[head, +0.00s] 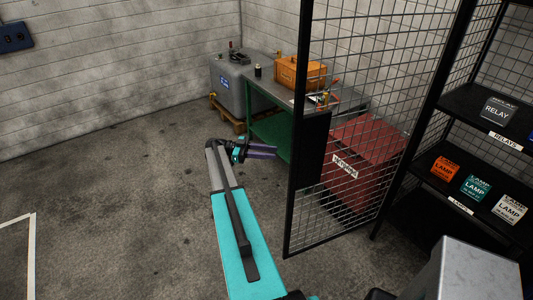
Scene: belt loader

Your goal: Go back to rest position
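My gripper (262,151) shows in the head view at the end of my extended teal and grey arm. It has purple fingers that point right, towards the green workbench (272,130). The fingers look close together, but at this size I cannot tell whether they are open or shut. No held object shows at the fingertips. I cannot tell whether the fingers touch the bench or are only in front of it.
A black mesh panel (352,130) stands right of my arm. Behind it is a red box (362,165). A shelf (475,140) with relay and lamp boxes is at the right. A grey tank (228,88) stands by the back wall. The floor at the left is clear.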

